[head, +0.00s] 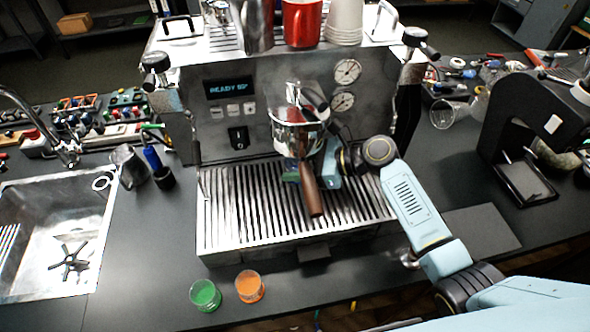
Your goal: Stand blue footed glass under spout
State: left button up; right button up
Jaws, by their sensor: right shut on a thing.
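The brewer (230,135) stands mid-picture, with a metal portafilter (293,138) and its brown handle (311,192) pointing toward me. The spout underneath is hidden by the portafilter. My right gripper (302,176) reaches in from the right, low over the drip tray (240,210) and behind the handle. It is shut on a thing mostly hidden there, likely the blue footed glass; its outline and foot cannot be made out. I cannot tell whether it touches the tray. My left gripper is out of view.
A green glass (205,295) and an orange glass (249,287) stand on the counter in front of the brewer. A sink (40,285) is at the left. A metal pitcher (129,166) stands left of the brewer. A black-based machine (525,182) is at the right.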

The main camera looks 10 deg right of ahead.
jog(key=shift+s, duration=0.15)
jog(key=shift+f, duration=0.15)
jog(key=o, duration=1.1)
jog(key=shift+f, duration=0.1)
jog(key=shift+r, duration=0.25)
jog(key=v, duration=0.7)
jog(key=shift+d, duration=0.25)
